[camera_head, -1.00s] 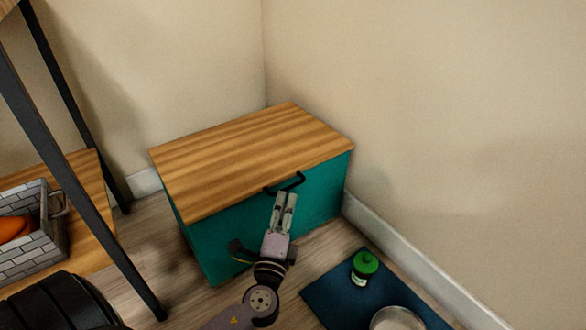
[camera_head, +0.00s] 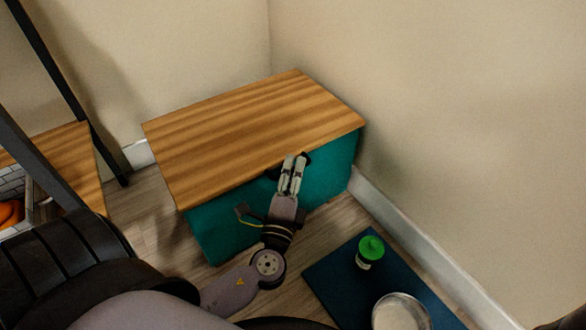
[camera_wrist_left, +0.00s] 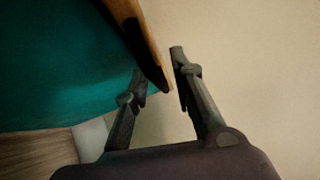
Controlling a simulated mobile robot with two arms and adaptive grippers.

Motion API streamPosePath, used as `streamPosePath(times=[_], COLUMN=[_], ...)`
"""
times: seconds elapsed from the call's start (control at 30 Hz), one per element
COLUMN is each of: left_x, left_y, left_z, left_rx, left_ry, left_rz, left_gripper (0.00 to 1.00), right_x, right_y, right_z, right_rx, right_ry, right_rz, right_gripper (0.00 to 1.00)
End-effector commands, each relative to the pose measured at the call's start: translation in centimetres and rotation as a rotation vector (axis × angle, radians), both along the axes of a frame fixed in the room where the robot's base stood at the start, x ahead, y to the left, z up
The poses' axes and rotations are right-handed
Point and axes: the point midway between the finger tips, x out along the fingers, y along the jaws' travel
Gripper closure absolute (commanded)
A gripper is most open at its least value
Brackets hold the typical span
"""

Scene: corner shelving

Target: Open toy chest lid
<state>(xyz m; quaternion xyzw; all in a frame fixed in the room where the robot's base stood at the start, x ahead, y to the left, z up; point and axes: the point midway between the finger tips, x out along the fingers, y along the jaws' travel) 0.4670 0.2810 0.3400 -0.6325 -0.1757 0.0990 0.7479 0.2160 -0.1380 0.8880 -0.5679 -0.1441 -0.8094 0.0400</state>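The toy chest (camera_head: 228,226) has teal sides and a striped wooden lid (camera_head: 250,125), which lies closed on top. A dark handle (camera_head: 271,175) is on the lid's front edge, partly hidden by my left gripper (camera_head: 294,160). In the left wrist view, the fingers of the left gripper (camera_wrist_left: 158,65) are apart. The lid's edge (camera_wrist_left: 141,30) and the dark handle (camera_wrist_left: 150,68) reach down into the gap between them. I cannot tell whether the fingers touch the handle. My right gripper is in neither view.
A blue mat (camera_head: 333,274) lies on the floor at the right, with a green-capped bottle (camera_head: 370,251) and a pale round dish (camera_head: 400,314) on it. Walls stand behind and right of the chest. A wooden shelf (camera_head: 68,160) with a dark post stands at the left.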

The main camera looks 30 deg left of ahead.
Motion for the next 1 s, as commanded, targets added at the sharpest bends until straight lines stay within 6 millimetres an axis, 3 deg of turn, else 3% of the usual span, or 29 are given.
streamPosePath(times=[0.3, 1.0], left_x=[0.02, 0.01], left_y=[0.02, 0.03], left_z=[-0.01, -0.03], left_rx=[0.000, 0.001], left_ry=[0.000, 0.002], left_rz=[0.000, 0.000], left_gripper=[1.00, 1.00], right_x=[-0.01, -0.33], right_y=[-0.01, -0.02], right_z=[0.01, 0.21], right_rx=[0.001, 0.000], right_ry=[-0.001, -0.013], right_rz=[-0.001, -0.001], right_gripper=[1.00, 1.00])
